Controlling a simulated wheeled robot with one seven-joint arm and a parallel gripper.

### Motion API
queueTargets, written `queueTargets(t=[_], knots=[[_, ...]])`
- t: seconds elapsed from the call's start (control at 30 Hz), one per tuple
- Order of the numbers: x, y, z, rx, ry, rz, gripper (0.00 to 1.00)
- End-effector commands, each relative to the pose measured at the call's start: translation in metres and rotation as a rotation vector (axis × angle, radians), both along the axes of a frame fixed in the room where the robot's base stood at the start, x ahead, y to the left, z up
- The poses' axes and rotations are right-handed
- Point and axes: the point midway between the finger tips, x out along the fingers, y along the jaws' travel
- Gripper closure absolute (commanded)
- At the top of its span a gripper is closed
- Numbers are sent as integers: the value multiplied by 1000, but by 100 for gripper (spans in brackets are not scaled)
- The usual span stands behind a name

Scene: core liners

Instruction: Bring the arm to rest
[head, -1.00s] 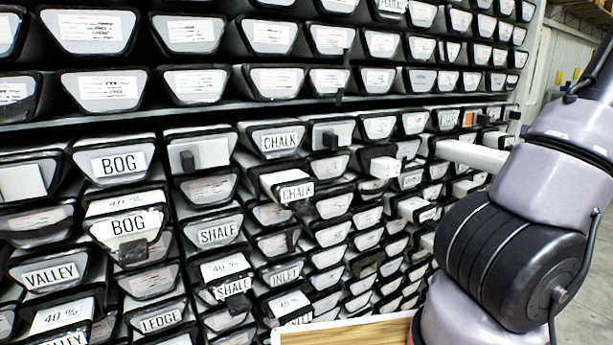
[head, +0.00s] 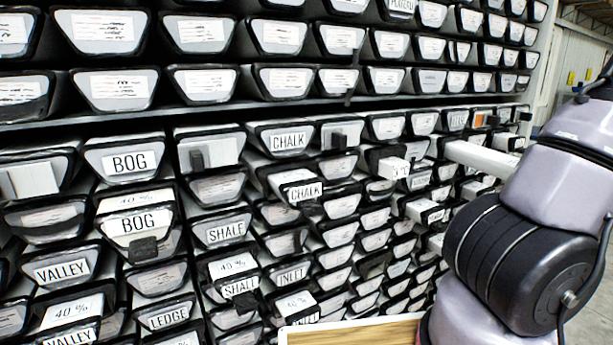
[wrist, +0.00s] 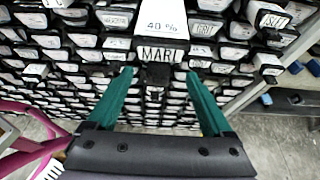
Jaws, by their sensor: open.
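My gripper (wrist: 160,95) shows in the wrist view with two green fingers spread apart and nothing between them. A core liner labelled MARL (wrist: 160,52) juts out of the rack just beyond the fingertips, with a black tab hanging from its front. I cannot tell whether the fingers touch anything. In the head view my arm stands at the right side, and my gripper is out of that picture.
A tall rack of core liners fills the head view. Several liners jut out, among them BOG (head: 139,222), CHALK (head: 302,190) and SHALE (head: 240,287). A wooden-topped surface (head: 350,333) is at the bottom. Bare floor (wrist: 285,150) shows at the wrist view's lower right.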

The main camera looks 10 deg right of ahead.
Motion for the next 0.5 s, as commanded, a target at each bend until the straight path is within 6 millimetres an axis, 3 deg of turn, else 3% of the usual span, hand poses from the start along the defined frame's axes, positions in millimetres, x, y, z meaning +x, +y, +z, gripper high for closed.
queueTargets(t=[0.1,0.3,0.4,0.5], knots=[[-22,-10,10,-4,0,-3,15],[-46,-20,21,-2,-1,-2,15],[-49,-19,25,-7,1,9,15],[-36,-4,32,-50,22,71,15]])
